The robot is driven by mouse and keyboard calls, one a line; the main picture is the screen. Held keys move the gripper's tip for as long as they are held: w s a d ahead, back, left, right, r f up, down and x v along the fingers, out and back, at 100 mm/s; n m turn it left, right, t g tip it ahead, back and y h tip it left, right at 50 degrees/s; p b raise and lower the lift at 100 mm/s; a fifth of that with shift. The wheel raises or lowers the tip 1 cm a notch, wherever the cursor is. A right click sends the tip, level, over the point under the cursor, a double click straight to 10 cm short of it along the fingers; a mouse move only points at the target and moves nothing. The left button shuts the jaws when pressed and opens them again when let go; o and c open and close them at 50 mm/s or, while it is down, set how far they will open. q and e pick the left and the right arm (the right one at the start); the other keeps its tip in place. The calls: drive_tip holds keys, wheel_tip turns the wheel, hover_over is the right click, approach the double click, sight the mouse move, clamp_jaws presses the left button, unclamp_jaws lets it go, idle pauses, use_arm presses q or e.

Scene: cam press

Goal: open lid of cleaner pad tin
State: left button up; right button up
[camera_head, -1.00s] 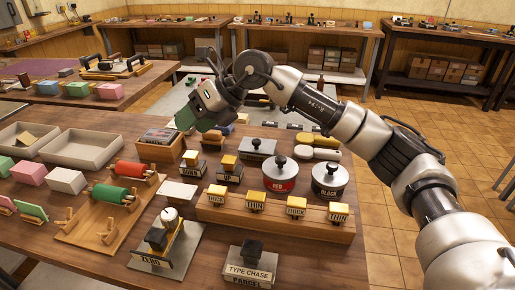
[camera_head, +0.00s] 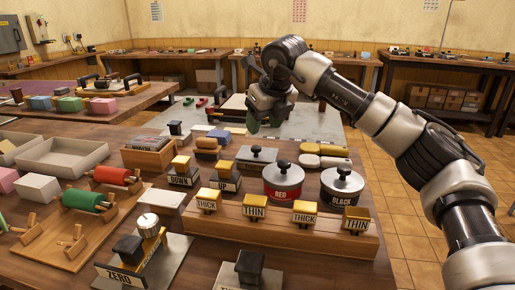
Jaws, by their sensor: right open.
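A grey rectangular tin (camera_head: 256,160) with a black knob on its flat lid stands on the bench left of the red tin; it looks like the cleaner pad tin, though I can read no label on it. Its lid is on. My right gripper (camera_head: 262,122) hangs in the air above and beyond this tin, pointing down, apart from its knob. It is open, with greenish fingertips, and I see nothing held. My left gripper is not in view.
Round tins marked RED (camera_head: 284,187) and BLACK (camera_head: 341,190) stand right of the grey tin. A wooden rail (camera_head: 290,236) with THICK and THIN stamps runs in front. UP (camera_head: 226,176) and DOWN stamps stand to the left. Pale rounded pads (camera_head: 323,160) lie behind the round tins.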

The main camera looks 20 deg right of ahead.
sight(257, 147)
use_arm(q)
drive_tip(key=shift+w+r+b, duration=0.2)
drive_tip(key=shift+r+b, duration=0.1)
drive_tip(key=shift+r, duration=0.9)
use_arm(e)
drive_tip(key=x, duration=0.7)
drive_tip(key=shift+f, duration=0.3)
drive_tip(key=shift+c, duration=0.5)
clamp_jaws()
